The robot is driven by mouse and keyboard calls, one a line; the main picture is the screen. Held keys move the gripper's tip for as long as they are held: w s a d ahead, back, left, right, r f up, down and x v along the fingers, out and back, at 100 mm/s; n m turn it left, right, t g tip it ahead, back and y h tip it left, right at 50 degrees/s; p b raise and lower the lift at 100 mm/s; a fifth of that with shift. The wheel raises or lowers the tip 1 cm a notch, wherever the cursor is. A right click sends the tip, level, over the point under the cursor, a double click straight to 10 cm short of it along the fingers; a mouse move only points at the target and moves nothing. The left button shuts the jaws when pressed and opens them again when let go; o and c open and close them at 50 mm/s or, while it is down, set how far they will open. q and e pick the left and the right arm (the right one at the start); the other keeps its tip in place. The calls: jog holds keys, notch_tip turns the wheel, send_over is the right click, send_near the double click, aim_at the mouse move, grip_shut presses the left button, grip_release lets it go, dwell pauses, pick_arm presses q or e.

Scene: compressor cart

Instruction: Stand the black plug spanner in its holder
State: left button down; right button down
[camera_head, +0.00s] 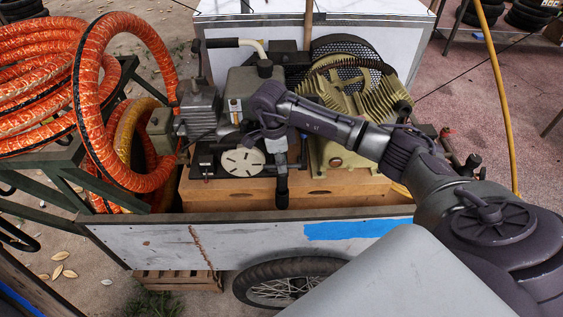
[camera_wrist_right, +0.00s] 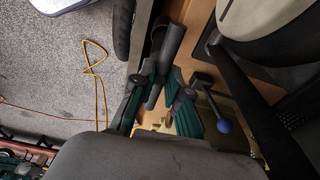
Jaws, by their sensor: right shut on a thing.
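My right gripper (camera_head: 277,143) is over the front of the cart, beside a pale slotted disc. It is shut on the black plug spanner (camera_head: 282,187), a dark tube hanging roughly upright in front of the wooden base. In the right wrist view, the green-padded fingers of the gripper (camera_wrist_right: 158,98) close around the dark spanner (camera_wrist_right: 167,58), which shows near the wooden edge. I cannot clearly make out the spanner's holder, or whether the spanner touches the wood. My left gripper is not in view.
The pale slotted disc (camera_head: 242,161) and a grey engine (camera_head: 198,112) are close on the left. A finned brass-coloured compressor (camera_head: 350,105) is close on the right. The cart's front wall (camera_head: 160,243) runs below. Orange hose (camera_head: 95,100) fills the left. A blue knob (camera_wrist_right: 224,126) is near the fingers.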

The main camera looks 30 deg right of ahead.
aim_at(281, 181)
jog(key=shift+f, duration=0.1)
dwell(0.3)
jog(key=shift+f+b, duration=3.5)
jog(key=shift+f, duration=0.75)
jog(key=c, duration=1.1)
grip_release()
jog(key=shift+o, duration=0.2)
jog(key=o, duration=0.3)
jog(key=shift+r, duration=0.1)
jog(key=shift+r+p, duration=2)
jog(key=shift+r, duration=1)
